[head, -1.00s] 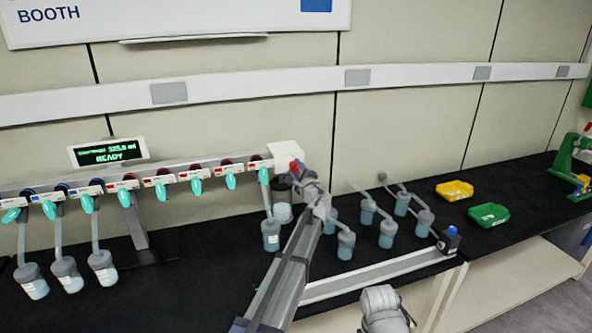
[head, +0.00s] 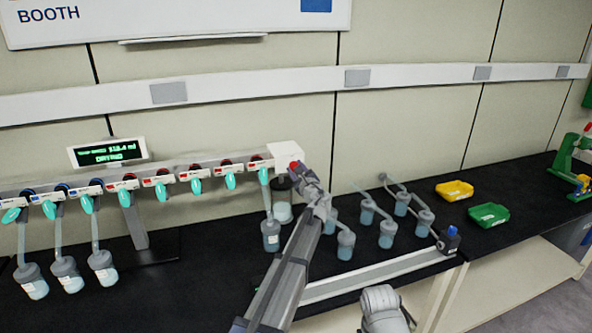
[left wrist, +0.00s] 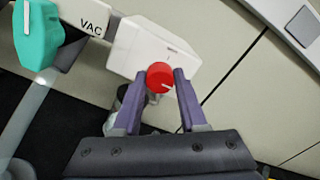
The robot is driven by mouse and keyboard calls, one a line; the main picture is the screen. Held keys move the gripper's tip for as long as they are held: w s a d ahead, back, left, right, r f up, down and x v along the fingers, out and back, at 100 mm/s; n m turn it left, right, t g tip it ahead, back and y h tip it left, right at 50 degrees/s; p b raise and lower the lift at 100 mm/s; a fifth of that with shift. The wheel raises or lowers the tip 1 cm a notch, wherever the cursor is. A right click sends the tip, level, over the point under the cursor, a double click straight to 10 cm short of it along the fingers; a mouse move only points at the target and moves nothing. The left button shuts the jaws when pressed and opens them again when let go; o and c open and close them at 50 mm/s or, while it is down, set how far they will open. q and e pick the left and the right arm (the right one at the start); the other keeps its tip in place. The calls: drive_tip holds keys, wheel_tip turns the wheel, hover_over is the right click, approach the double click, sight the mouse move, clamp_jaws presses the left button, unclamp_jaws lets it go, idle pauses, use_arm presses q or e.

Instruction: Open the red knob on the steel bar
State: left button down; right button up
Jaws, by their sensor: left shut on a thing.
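The red knob (head: 294,164) is on the white end box (head: 285,153) at the right end of the steel bar (head: 155,172). My left gripper (head: 298,173) reaches up to it from below right. In the left wrist view, the red knob (left wrist: 160,77) sits between the two purple fingers of my left gripper (left wrist: 161,82), which is shut on it. A white mark shows on the knob's face.
Several teal-handled valves (head: 195,186) line the bar, some with hanging flasks (head: 103,266). More flasks (head: 388,234) stand on the black bench right of my left arm. A yellow bin (head: 454,190) and a green bin (head: 489,215) lie farther right.

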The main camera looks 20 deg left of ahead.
use_arm(q)
drive_tip(key=shift+s+f, duration=0.1)
drive_tip(key=shift+c, duration=2.2)
unclamp_jaws()
drive_tip(key=v, duration=0.7)
drive_tip(key=shift+s+d, duration=0.3)
drive_tip(key=s+d+f+n+g+h, duration=0.2)
drive_tip(key=s+d+f+n+g, duration=0.25)
drive_tip(key=s, duration=0.55)
drive_tip(key=s+d+f+n+g+h, duration=0.1)
drive_tip(key=s+f+n+g, duration=0.2)
drive_tip(key=s+f+n, duration=0.45)
drive_tip(key=s+d+f+n+g+h, duration=0.2)
drive_tip(key=s+d+f+n+g, duration=0.15)
drive_tip(key=s+f, duration=0.55)
drive_tip(key=s+d+n+g+h, duration=0.1)
drive_tip(key=s+d+g+h, duration=0.1)
drive_tip(key=s, duration=0.5)
drive_tip(key=s+d+f+n+g+h, duration=0.1)
drive_tip(key=s+d+n+g, duration=0.1)
drive_tip(key=s+d, duration=0.3)
drive_tip(key=s, duration=0.3)
drive_tip(key=shift+s+f+h+b, duration=0.2)
drive_tip(key=shift+s+h+b, duration=0.1)
drive_tip(key=shift+h, duration=0.1)
